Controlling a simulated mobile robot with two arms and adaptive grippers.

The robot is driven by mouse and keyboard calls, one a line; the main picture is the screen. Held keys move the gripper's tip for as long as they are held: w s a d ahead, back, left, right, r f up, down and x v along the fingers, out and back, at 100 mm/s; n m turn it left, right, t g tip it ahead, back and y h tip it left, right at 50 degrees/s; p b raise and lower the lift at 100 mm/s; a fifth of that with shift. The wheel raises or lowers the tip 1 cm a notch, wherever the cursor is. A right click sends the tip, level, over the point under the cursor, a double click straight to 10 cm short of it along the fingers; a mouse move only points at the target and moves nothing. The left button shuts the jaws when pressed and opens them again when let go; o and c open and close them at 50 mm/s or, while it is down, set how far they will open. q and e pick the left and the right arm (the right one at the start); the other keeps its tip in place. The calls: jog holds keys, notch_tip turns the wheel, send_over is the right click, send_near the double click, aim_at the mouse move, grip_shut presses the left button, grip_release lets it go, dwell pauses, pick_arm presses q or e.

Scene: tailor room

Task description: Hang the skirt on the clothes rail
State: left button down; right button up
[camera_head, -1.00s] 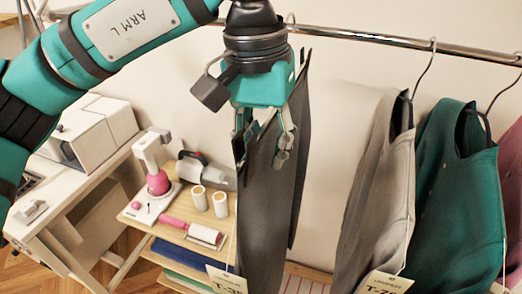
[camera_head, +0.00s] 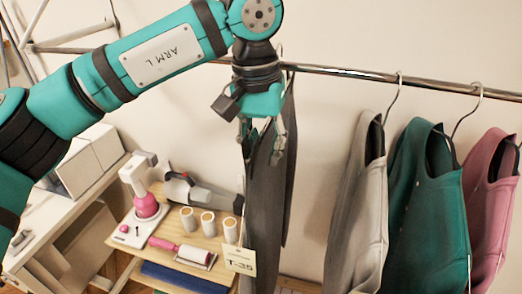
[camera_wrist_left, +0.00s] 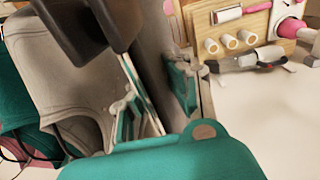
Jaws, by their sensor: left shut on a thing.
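The dark grey skirt (camera_head: 266,205) hangs down from my left gripper (camera_head: 262,142) in the head view, with a paper tag (camera_head: 239,261) reading T-35 beside its lower part. In the left wrist view the skirt (camera_wrist_left: 152,45) is a dark grey sheet by the gripper's fingers (camera_wrist_left: 158,102). My right gripper is not in view.
A grey vest (camera_head: 355,205), a green vest (camera_head: 428,200) and a pink vest (camera_head: 487,205) hang on the rail to the right. A gap separates the skirt from the grey vest. A low shelf (camera_head: 200,237) with thread spools and a pink roller stands at the left, below the gripper.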

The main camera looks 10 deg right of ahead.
pick_arm(q)
jog(key=shift+w+d+r+p, duration=0.1)
jog(key=shift+w+d+p, duration=0.2)
jog(key=shift+w, duration=0.3)
jog(key=shift+f+b, duration=0.8)
jog(key=shift+f, duration=0.35)
jog(key=c, duration=1.2)
grip_release()
jog(key=shift+a, duration=0.1)
jog(key=shift+c, duration=0.2)
